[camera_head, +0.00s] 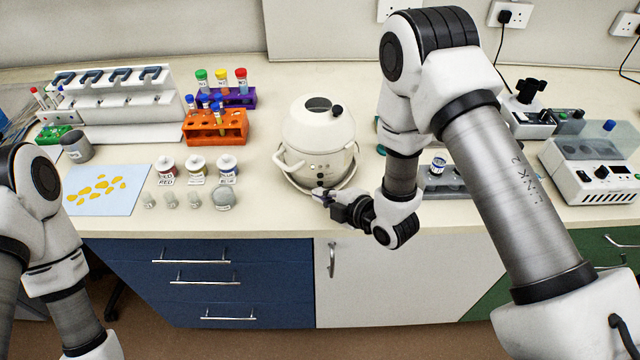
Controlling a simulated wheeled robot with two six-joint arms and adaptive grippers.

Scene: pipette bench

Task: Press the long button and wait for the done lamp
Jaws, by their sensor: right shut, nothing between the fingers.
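A white round-bodied machine (318,130) with a domed lid and side handles stands near the bench's front edge. Small dark marks (318,168) show low on its front. They are too small to tell which is the long button or the done lamp, or whether any lamp is lit. My right gripper (320,195) is shut and empty, with its tips at the lower front of the machine. I cannot tell whether they touch it, and the gripper may hide part of the front. My left arm is at the left edge; its gripper is out of the picture.
An orange tube rack (216,138) and several labelled jars (197,170) stand left of the machine. A pipette stand (115,95) is at the back left. A blue-white mat (105,205) lies at front left. A white instrument (590,172) stands at the right.

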